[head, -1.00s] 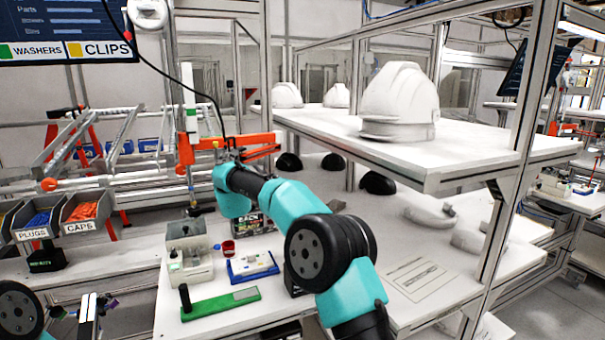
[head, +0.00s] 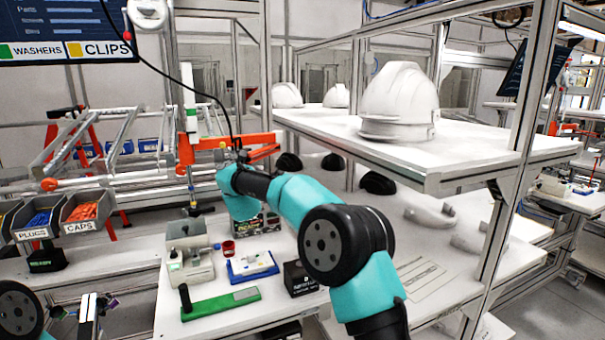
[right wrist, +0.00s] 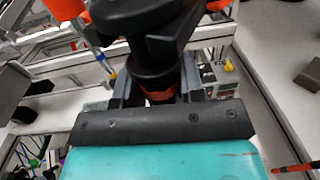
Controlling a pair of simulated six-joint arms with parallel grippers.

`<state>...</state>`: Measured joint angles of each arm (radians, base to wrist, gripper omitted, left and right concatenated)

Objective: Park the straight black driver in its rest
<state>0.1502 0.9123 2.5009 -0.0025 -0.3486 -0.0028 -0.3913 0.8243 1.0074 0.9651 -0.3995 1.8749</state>
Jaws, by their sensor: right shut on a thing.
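My right gripper is shut on the black driver (right wrist: 155,50), whose thick black body with an orange band fills the top middle of the right wrist view. The gripper's fingers (right wrist: 160,92) stand on either side of it. In the head view the right hand is beside a red-orange bracket (head: 250,140) on the post, and most of the driver is hidden. I cannot tell which part is the rest, or whether the driver touches it. My left gripper (head: 96,306) is at the lower left, over the floor side; its jaw opening is unclear.
The bench holds a green tray (head: 222,303), a blue tray (head: 252,266), a grey fixture (head: 190,255), a red cup (head: 228,248) and a black box (head: 298,278). A shelf with a white helmet (head: 400,103) overhangs the right side. A black cable (head: 150,68) hangs near the hand.

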